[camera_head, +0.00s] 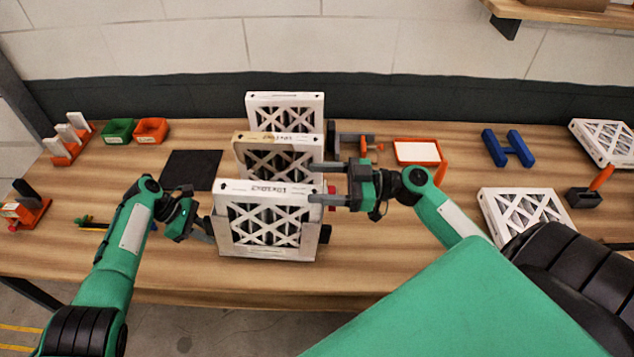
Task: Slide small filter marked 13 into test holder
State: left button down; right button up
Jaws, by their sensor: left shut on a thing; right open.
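A white-framed filter (268,188) with a dark criss-cross face stands upright in a grey metal holder (268,253) at the table's front middle. Two similar filters, a middle one (245,140) and a back one (285,98), stand behind it in a row. Print shows on their top edges, but I cannot read a 13 on any. My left gripper (208,228) is shut at the holder's left side, seemingly on its side handle; its fingertips are partly hidden. My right gripper (322,183) is open, its fingers pointing left at the front filter's upper right edge; I cannot tell whether they touch it.
Two filters lie flat at right, one near (525,212) and one far (603,140). A blue stand (508,147), an orange-rimmed tray (417,151), a black mat (191,169), and green (118,131) and orange (151,131) bins lie behind.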

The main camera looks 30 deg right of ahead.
pick_arm(q)
jog(key=shift+s+r, duration=0.1)
jog(key=shift+r, duration=0.2)
pick_arm(e)
jog(key=shift+s+a+r, duration=0.15)
jog(key=shift+a+r, duration=0.05)
jog(key=shift+r, duration=0.05)
pick_arm(q)
jog(key=c, duration=1.2)
grip_release()
pick_arm(e)
jog(key=shift+d, duration=0.1)
pick_arm(q)
jog(key=shift+a, duration=0.1)
jog(key=v, duration=1.2)
